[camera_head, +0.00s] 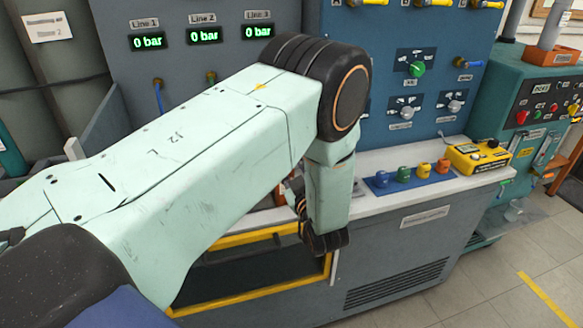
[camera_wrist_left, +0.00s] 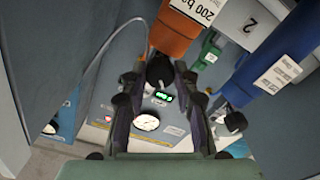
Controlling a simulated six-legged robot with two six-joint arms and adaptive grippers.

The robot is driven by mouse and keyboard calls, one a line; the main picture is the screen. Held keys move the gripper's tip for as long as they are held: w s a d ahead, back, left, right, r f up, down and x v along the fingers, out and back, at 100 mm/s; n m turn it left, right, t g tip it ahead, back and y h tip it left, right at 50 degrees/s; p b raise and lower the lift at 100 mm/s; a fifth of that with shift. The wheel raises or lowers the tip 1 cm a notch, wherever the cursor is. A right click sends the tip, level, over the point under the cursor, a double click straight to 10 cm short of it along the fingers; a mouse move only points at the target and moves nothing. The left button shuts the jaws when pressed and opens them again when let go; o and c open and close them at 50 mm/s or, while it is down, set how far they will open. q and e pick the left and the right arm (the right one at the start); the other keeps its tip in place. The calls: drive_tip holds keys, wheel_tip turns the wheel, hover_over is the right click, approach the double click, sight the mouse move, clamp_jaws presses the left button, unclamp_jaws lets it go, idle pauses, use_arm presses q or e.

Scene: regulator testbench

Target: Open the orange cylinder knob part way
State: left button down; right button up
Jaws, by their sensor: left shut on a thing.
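The orange cylinder (camera_wrist_left: 176,28), with a white "200 b..." label, shows at the top of the left wrist view. Its black knob (camera_wrist_left: 160,69) is at its end, between the fingers of my left gripper (camera_wrist_left: 158,82). The gripper is shut on this knob, with one finger on each side. How far the knob is turned cannot be seen. In the head view my left arm hides the knob and most of the gripper. My right gripper is not in view.
A round gauge (camera_wrist_left: 146,121) lies beyond the fingers. In the head view, the Line 1 display (camera_head: 148,42) reads 0 bar, as do Lines 2 and 3.

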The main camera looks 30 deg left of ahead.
use_arm(q)
drive_tip(key=c, duration=1)
unclamp_jaws()
drive_tip(key=shift+d, duration=0.1)
drive_tip(key=v, duration=0.7)
drive_tip(key=shift+s, duration=0.15)
drive_tip(key=shift+f, duration=0.1)
